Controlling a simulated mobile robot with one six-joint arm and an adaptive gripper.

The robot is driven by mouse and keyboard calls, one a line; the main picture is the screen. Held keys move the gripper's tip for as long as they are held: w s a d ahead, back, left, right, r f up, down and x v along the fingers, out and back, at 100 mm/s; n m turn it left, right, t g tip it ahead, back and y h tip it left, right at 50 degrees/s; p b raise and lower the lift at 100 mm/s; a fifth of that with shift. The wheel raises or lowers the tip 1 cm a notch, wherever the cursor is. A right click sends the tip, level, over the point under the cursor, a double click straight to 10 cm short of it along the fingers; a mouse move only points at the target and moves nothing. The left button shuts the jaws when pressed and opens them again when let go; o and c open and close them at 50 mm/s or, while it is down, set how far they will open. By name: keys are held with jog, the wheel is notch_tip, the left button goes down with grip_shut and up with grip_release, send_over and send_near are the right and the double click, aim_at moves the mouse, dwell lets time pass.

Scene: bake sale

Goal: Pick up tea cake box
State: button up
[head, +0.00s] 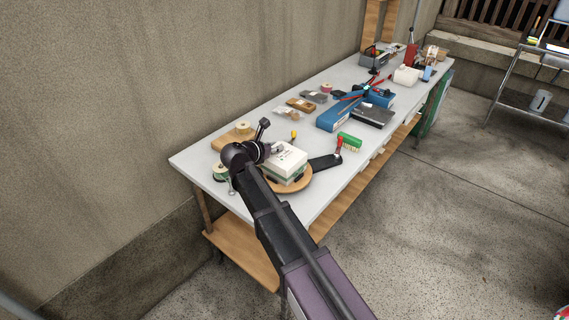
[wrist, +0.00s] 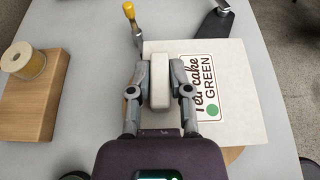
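The tea cake box (head: 287,162) is white, with a label reading "Tea cake GREEN" and a green dot. It sits on a round wooden board (head: 299,185) near the near end of the table. In the wrist view the box (wrist: 240,105) has a pale raised block (wrist: 160,90) on its top, towards the left side. My gripper (wrist: 161,75) is over the box from above, partly closed, with one finger on each side of this block. Both fingers appear to touch it. In the head view my arm hides part of the box and my gripper (head: 273,150).
A wooden block (wrist: 32,105) with a tape roll (wrist: 22,60) lies left of the box. A dark flat tool (head: 325,161) and a green item (head: 349,141) lie right. Blue equipment (head: 340,114) stands farther along.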

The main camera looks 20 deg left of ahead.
jog(key=shift+r, duration=0.15)
grip_shut()
notch_tip(320, 180, up, 4)
jog(key=p, duration=0.4)
jog(key=s+d+p, duration=0.1)
jog(key=s+d, duration=0.9)
jog(key=s, duration=0.2)
jog(key=shift+d+r, duration=0.35)
jog(key=shift+d, duration=0.05)
jog(key=shift+w, duration=0.1)
notch_tip(320, 180, up, 6)
jog(key=p, duration=0.6)
